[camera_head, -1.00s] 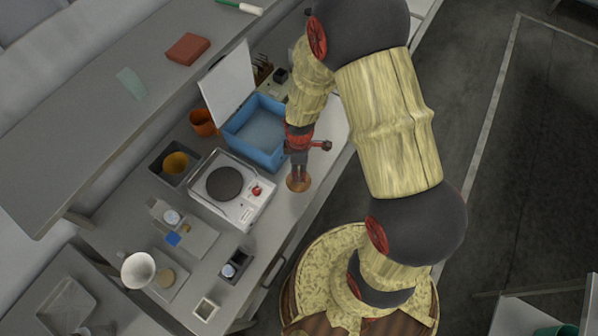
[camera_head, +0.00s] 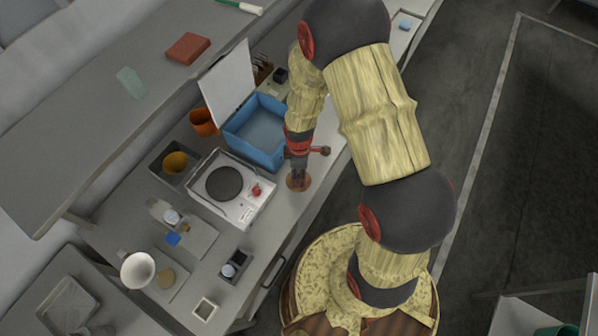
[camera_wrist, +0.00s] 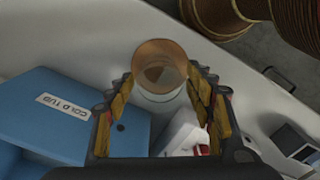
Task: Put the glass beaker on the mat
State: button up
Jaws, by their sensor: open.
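The glass beaker (camera_wrist: 160,93) is a clear round vessel in the wrist view, between my fingertips. A brown round area shows at its upper part there. I cannot tell whether this is its contents or something behind the glass. In the head view a brown round patch (camera_head: 306,184) shows at the same spot on the bench, partly hidden by my fingers. My gripper (camera_head: 298,181) is open above it, pointing down. In the wrist view my gripper (camera_wrist: 166,82) has a finger on each side of the beaker, apart from it. I cannot pick out the mat for certain.
A white hotplate (camera_head: 248,208) with a dark round plate stands left of my gripper. A blue tub (camera_head: 279,157) with its lid raised is just behind it. The bench front edge is close on the right.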

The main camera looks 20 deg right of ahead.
notch_tip(320, 180, up, 22)
jog(key=m+t, duration=0.1)
jog(key=m, duration=0.2)
jog(key=s+r+m+t, duration=0.2)
jog(key=s+r+m, duration=0.3)
jog(key=r, duration=0.5)
jog(key=s+r+m+t, duration=0.2)
jog(key=s+r+m, duration=0.3)
jog(key=s+r, duration=0.4)
notch_tip(320, 180, up, 2)
jog(key=shift+r+t+p, duration=0.1)
jog(key=shift+t+p, duration=0.2)
jog(key=shift+w+a, duration=0.1)
notch_tip(320, 180, down, 15)
jog(key=b, duration=1.4)
jog(key=shift+b, duration=0.4)
